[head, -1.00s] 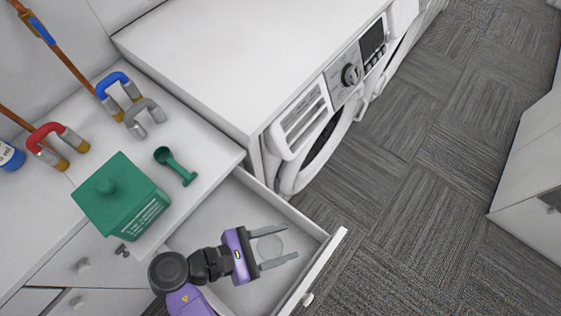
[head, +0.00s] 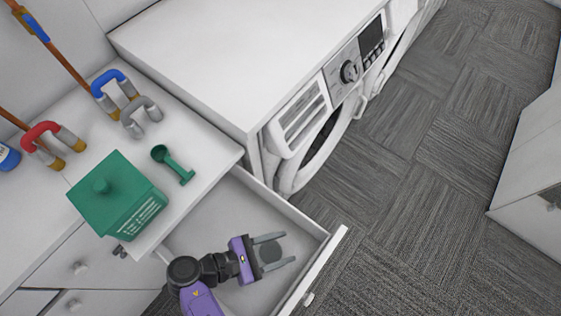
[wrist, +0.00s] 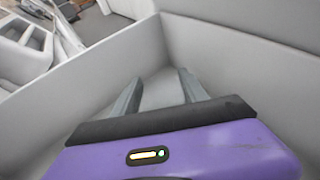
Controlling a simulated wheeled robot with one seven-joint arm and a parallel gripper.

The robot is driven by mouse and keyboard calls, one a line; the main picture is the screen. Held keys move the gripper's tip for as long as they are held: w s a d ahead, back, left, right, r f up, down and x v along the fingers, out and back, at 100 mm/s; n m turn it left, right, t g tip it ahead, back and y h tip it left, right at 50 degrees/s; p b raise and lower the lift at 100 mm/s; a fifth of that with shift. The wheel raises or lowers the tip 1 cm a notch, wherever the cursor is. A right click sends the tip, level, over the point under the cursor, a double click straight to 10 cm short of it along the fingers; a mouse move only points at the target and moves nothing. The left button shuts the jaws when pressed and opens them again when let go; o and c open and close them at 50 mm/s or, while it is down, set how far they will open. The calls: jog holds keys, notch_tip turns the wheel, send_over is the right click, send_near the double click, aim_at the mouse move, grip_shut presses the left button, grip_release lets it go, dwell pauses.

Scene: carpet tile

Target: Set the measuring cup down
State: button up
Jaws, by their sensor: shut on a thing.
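The wrist view shows the two grey fingers of my gripper (wrist: 156,90) pointing into the drawer's corner. The cup cannot be made out clearly there. Whether the cup touches the drawer floor I cannot tell.
A green box (head: 117,193), a green scoop (head: 172,164) and several coloured U-shaped handles stand on the counter left of the drawer. A white washing machine (head: 300,135) is behind it. The drawer's walls surround my gripper; floor inside is bare.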

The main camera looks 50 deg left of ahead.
jog(key=shift+f, duration=0.15)
jog(key=o, duration=1.3)
jog(key=shift+r, duration=0.25)
jog(key=shift+s+a, duration=0.15)
jog(key=shift+s, duration=0.2)
jog(key=b+v, duration=0.1)
jog(key=v, duration=0.5)
jog(key=shift+s+a+r, duration=0.1)
jog(key=shift+s+r, duration=0.1)
jog(key=shift+s, duration=0.1)
